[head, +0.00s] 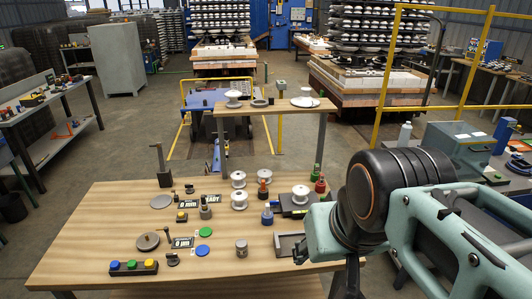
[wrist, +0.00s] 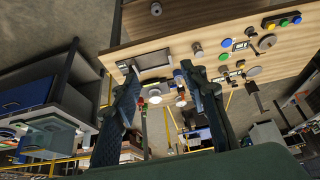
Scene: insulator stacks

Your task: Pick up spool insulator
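White spool insulators stand on the near wooden table in the head view: one at the back (head: 238,180), one just in front of it (head: 239,201), one to their right (head: 265,177), and one on a dark block (head: 300,194). In the wrist view, a white round piece (wrist: 155,98), probably the spool on the block, shows between the fingers, beyond their tips. My gripper (wrist: 160,66) has its two dark fingers wide apart with nothing between them. In the head view my arm is at the right, over the table's right side; the fingers are mostly hidden there.
The near table (head: 100,220) also holds a grey tray (head: 290,245), a grey cylinder (head: 241,247), a blue bottle-like piece (head: 267,216), a button box (head: 134,267) and several small parts. A second table (head: 285,112) behind carries more white insulators.

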